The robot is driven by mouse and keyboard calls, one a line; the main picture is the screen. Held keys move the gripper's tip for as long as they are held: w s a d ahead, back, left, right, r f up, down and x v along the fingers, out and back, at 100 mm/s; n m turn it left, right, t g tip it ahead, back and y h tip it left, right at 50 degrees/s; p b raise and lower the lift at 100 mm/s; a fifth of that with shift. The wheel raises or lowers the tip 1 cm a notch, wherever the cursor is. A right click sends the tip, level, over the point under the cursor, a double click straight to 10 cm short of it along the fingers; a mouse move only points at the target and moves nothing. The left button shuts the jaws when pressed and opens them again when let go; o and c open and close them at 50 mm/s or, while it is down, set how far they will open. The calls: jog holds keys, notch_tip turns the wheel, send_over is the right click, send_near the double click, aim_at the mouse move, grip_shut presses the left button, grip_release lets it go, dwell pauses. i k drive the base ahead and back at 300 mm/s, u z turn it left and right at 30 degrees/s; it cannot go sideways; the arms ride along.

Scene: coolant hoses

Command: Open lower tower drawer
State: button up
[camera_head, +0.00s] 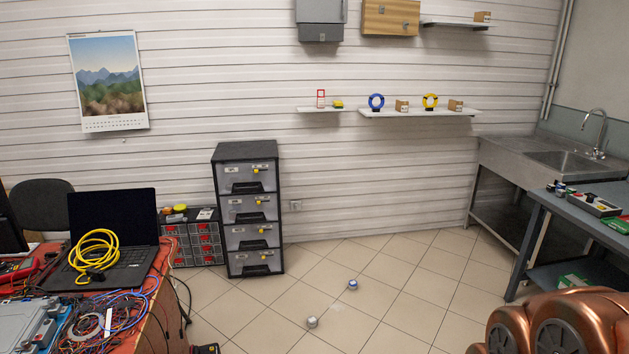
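The drawer tower (279,207) stands on the floor against the back wall, left of centre. It has a black frame and several grey, see-through drawer fronts stacked one above another. The lowest drawer (240,260) sits near the floor, with a dark handle, a small yellow mark and a pale label on its front. It looks shut, flush with the drawers above it. My gripper does not show in this view.
A red-drawer cabinet (193,238) stands just left of the tower. A cluttered orange table (150,290) with laptop and cables fills the left front. Two small cubes (352,284) (312,322) lie on the tiled floor. A workbench (540,200) stands right. Floor before the tower is mostly clear.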

aim_at(237, 237)
jog(key=u, duration=0.05)
jog(key=i, duration=1.7)
jog(key=u, duration=1.05)
jog(key=i, duration=1.7)
jog(key=u, duration=0.85)
jog(key=i, duration=0.25)
jog(key=u, duration=0.15)
